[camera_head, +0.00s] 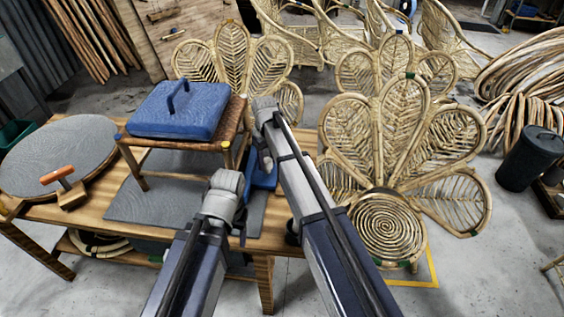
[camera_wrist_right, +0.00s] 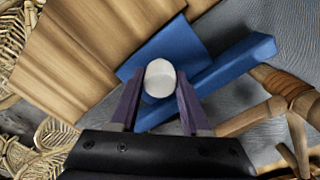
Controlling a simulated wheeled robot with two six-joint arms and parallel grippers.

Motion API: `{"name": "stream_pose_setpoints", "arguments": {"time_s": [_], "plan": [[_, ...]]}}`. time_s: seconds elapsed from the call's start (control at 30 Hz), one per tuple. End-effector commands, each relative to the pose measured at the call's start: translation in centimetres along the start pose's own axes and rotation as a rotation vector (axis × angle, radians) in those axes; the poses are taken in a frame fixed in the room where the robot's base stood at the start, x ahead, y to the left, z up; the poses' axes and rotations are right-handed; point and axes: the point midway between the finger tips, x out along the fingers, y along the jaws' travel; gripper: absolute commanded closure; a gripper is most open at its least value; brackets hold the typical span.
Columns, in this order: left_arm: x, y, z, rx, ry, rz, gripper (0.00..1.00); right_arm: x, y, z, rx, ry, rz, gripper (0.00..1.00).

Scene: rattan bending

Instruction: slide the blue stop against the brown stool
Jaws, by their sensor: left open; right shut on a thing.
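The brown stool (camera_head: 190,148) stands upright on the table, and part of it shows at the right of the right wrist view (camera_wrist_right: 262,118). The blue stop (camera_head: 263,180) lies right of the stool, partly hidden by my arms. In the right wrist view the stop (camera_wrist_right: 235,65) has a flat plate, a raised bar and a white knob (camera_wrist_right: 159,77). Grey mat shows between bar and stool, so they look apart there. My right gripper (camera_wrist_right: 158,95) is shut on the knob. My left gripper (camera_head: 243,234) is open near the table's front edge; its fingertips are hard to make out.
A blue cushion-like block with a handle (camera_head: 180,108) sits on the stool. A grey mat (camera_head: 150,205) covers part of the wooden table (camera_head: 50,212). A round grey disc (camera_head: 50,150) and an orange-handled tool (camera_head: 68,190) are at left. A rattan chair (camera_head: 395,175) stands right.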

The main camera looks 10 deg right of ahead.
Motion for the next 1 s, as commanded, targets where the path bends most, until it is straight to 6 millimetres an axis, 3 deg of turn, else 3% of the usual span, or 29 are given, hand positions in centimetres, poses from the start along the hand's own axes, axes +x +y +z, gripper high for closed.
{"name": "stream_pose_setpoints", "arguments": {"time_s": [0.3, 0.33, 0.6, 1.0], "plan": [[-0.01, 0.00, 0.00, 0.000, 0.000, 0.000, 0.33, -0.01, -0.24, -0.27, -0.001, 0.003, -0.001, 1.00], [-0.01, 0.00, 0.00, 0.000, 0.000, 0.000, 0.33, -0.01, -0.24, -0.28, -0.001, 0.003, -0.001, 0.52], [0.00, 0.00, 0.00, 0.000, 0.000, 0.000, 0.33, 0.00, -0.18, -0.19, 0.000, 0.002, 0.000, 0.23], [-0.52, -0.05, 0.03, 0.000, 0.000, 0.000, 0.33, -0.53, -0.14, -0.14, 0.000, 0.001, 0.000, 0.23]]}}
